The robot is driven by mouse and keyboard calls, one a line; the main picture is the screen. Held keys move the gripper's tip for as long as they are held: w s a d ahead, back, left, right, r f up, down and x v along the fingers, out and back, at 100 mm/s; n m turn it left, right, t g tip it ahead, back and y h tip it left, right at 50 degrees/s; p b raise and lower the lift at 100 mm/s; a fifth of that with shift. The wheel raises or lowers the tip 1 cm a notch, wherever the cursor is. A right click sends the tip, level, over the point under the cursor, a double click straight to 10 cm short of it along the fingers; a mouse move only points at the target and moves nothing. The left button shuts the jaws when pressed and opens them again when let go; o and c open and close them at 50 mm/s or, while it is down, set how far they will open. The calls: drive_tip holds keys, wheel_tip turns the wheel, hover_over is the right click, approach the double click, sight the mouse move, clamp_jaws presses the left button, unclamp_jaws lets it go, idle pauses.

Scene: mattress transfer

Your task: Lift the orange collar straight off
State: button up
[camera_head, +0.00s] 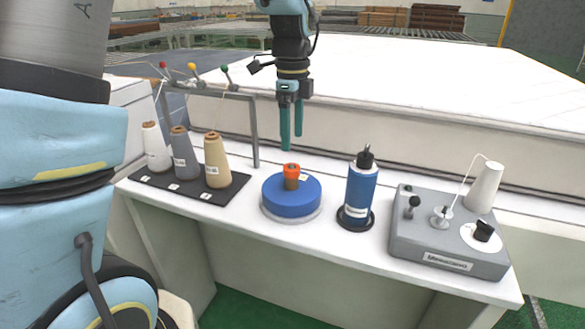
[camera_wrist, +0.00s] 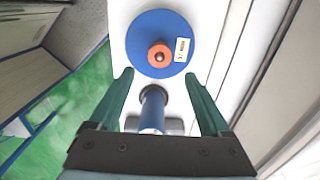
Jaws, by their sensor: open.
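The orange collar (camera_head: 291,170) sits around the top of a brown post (camera_head: 291,184) that rises from the middle of a blue disc (camera_head: 272,196). In the wrist view the collar (camera_wrist: 159,54) is an orange ring near the centre of the blue disc (camera_wrist: 140,30), with a dark tip in its middle. My gripper (camera_head: 291,148) hangs above the collar, apart from it, fingers pointing down. In the wrist view my gripper (camera_wrist: 158,75) shows its two green fingers spread with nothing between them.
A blue bottle (camera_head: 361,195) with a black top stands right of the disc. A grey machine (camera_head: 450,235) is further right. Thread cones (camera_head: 217,165) stand on a black mat to the left, below a grey frame (camera_head: 254,130). A white mattress (camera_head: 430,95) lies behind the table.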

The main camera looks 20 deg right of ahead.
sight(292, 171)
wheel_tip(292, 171, down, 8)
drive_tip(key=p, duration=0.2)
drive_tip(key=shift+p, duration=0.3)
clamp_jaws()
idle(0.6)
